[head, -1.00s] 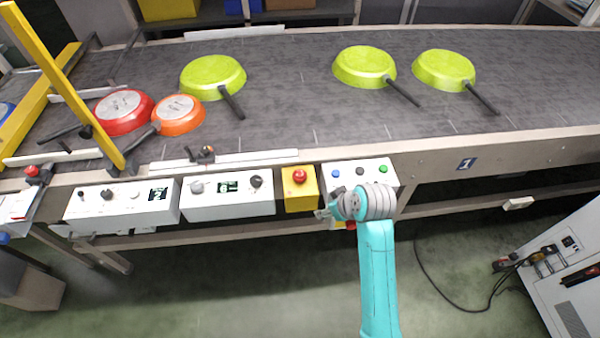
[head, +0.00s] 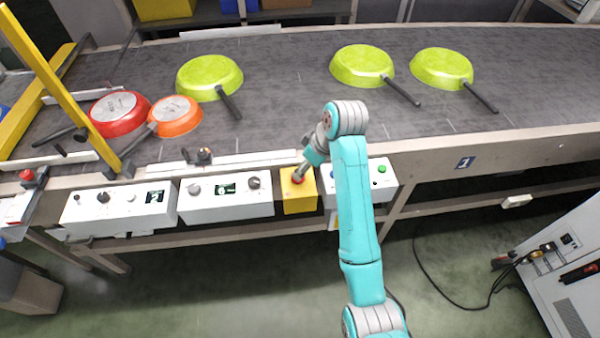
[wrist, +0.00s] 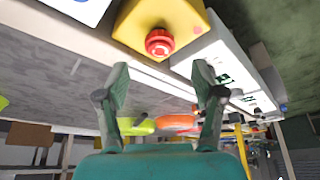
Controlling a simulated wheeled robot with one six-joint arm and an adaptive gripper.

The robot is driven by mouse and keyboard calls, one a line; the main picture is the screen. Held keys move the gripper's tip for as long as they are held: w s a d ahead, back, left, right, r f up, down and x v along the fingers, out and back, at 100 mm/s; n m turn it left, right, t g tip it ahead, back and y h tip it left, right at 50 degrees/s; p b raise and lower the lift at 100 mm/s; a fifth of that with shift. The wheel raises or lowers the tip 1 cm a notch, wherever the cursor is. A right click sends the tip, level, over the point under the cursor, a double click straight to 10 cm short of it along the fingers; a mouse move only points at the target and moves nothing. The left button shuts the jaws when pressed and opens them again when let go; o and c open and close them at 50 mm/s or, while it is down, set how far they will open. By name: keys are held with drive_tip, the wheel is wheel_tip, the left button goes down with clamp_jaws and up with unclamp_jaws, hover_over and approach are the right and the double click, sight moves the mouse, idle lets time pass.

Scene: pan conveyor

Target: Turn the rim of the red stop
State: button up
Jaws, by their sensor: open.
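The red stop (head: 297,178) is a round red button on a yellow box (head: 300,203) at the conveyor's front edge. In the head view my gripper (head: 300,177) is at the top of the box, partly covering the stop. In the wrist view the red stop (wrist: 159,42) shows its stepped round cap on the yellow box (wrist: 190,17). There my gripper (wrist: 160,78) is open and empty, its two fingers spread to either side below the stop. The stop lies beyond the fingertips, and I see no contact.
White control boxes with knobs (head: 225,202) stand left of the yellow box. A white button box (head: 383,176) stands to its right, partly behind my arm. Upturned green pans (head: 210,75), a red pan (head: 118,110) and an orange pan (head: 175,115) lie on the conveyor (head: 290,100).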

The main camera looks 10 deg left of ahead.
drive_tip(key=x, duration=0.6)
drive_tip(key=c, duration=1.2)
drive_tip(key=shift+o, duration=0.2)
drive_tip(key=shift+m, duration=0.3)
drive_tip(key=m, duration=0.2)
drive_tip(key=m+t+h, duration=0.1)
drive_tip(key=shift+s+a+m, duration=0.15)
drive_tip(key=shift+a+m, duration=0.05)
drive_tip(key=shift+m, duration=0.2)
drive_tip(key=m+h, duration=0.1)
drive_tip(key=m, duration=0.1)
drive_tip(key=m+t, duration=0.1)
drive_tip(key=m, duration=0.2)
drive_tip(key=shift+a+h, duration=0.1)
drive_tip(key=shift+h, duration=0.3)
drive_tip(key=shift+m, duration=0.3)
